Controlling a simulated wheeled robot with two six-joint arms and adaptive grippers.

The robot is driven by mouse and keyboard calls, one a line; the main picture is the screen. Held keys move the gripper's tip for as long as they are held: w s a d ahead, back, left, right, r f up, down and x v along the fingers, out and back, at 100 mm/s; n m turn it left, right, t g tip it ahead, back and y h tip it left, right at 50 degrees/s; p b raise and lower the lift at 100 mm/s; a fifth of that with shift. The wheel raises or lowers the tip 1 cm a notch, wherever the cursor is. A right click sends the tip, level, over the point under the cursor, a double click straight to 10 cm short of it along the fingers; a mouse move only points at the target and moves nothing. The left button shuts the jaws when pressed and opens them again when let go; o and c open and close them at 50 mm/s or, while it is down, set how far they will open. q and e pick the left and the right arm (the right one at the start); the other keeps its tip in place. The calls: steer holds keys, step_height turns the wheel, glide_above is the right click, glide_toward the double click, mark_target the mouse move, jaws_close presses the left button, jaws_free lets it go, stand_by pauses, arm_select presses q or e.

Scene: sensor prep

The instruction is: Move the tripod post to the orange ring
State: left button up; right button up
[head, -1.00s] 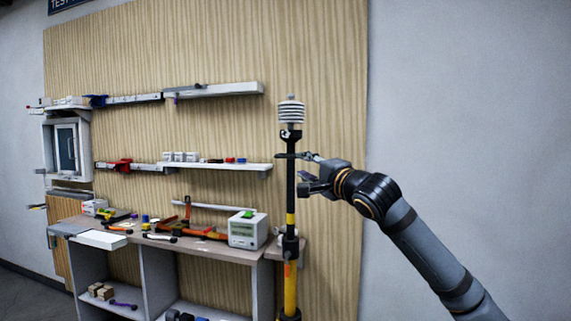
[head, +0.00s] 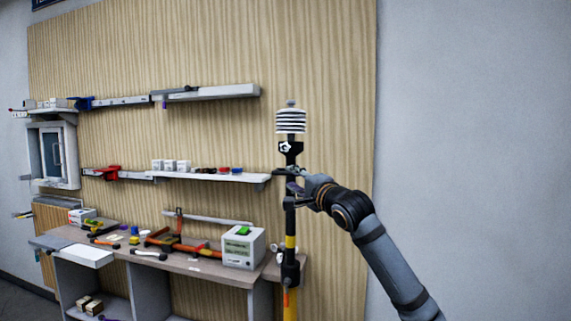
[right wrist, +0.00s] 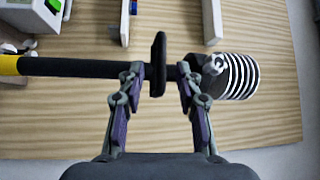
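The tripod post (head: 291,217) stands upright right of the bench, black with yellow sections and a white ribbed sensor (head: 290,122) on top. It lies across the right wrist view, where its black shaft (right wrist: 80,67) and ribbed head (right wrist: 240,75) show. My right gripper (head: 293,180) is at the upper shaft, below the sensor. In the right wrist view its fingers (right wrist: 160,72) are apart, one on each side of a thin black flange (right wrist: 158,55), with gaps visible. The post's foot is outside the frame. I cannot make out an orange ring. My left gripper is not in view.
A bench (head: 200,268) with tools and a white meter box (head: 243,248) stands left of the post. Shelves (head: 210,176) are on the wood-panelled wall behind. A wall cabinet (head: 55,155) hangs at the far left. The grey wall at right is clear.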

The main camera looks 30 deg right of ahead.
mark_target(285, 174)
steer(key=w+p, duration=0.1)
steer(key=w, duration=0.1)
steer(key=w+r+p, duration=0.1)
steer(key=w, duration=0.1)
steer(key=shift+w+d, duration=0.1)
steer(key=shift+w, duration=0.25)
steer(key=shift+w+f, duration=0.15)
steer(key=shift+w, duration=0.05)
steer(key=shift+c, duration=0.4)
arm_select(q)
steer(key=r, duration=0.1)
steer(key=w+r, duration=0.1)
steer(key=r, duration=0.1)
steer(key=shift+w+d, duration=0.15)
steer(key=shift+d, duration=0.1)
arm_select(e)
jaws_close()
